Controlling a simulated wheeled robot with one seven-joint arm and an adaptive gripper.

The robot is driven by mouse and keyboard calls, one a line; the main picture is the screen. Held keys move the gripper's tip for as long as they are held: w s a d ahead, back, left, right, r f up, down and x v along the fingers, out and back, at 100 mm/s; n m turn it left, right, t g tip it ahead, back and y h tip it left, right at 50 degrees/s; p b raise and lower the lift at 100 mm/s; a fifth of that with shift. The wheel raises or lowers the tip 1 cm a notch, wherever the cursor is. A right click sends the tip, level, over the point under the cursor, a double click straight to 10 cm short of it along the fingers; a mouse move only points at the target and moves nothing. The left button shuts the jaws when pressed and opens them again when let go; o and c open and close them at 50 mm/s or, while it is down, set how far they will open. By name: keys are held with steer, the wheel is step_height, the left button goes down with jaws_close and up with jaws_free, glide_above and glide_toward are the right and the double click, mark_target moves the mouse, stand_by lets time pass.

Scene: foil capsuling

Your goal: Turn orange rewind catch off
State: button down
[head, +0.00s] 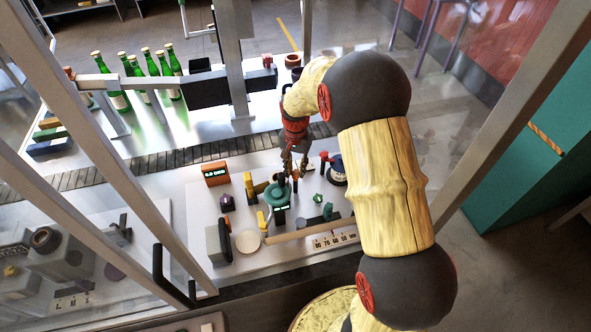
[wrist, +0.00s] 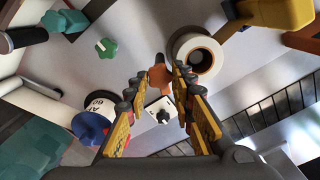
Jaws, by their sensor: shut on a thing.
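The orange catch (wrist: 158,77) shows in the wrist view as a small orange piece between my fingertips. My gripper (wrist: 160,82) is shut on it, with a row of dark and yellow finger links on each side. A small white plate with a dark star-shaped knob (wrist: 162,115) lies below it, between the fingers. In the head view my gripper (head: 291,168) points down at the middle of the workbench, beside a teal round part (head: 277,195). The catch itself is too small and covered to make out there.
A white roll (wrist: 199,58), a green knob (wrist: 106,48) and a blue, white and red dial (wrist: 91,121) stand close around my gripper. An orange display box (head: 215,173) stands to the left. Green bottles (head: 152,65) stand beyond the dark conveyor (head: 130,164).

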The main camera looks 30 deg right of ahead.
mark_target(295, 173)
steer(key=shift+m, duration=0.3)
stand_by(0.4)
steer(key=c, duration=1.5)
jaws_free()
steer(key=shift+r, duration=0.1)
step_height(295, 173, up, 12)
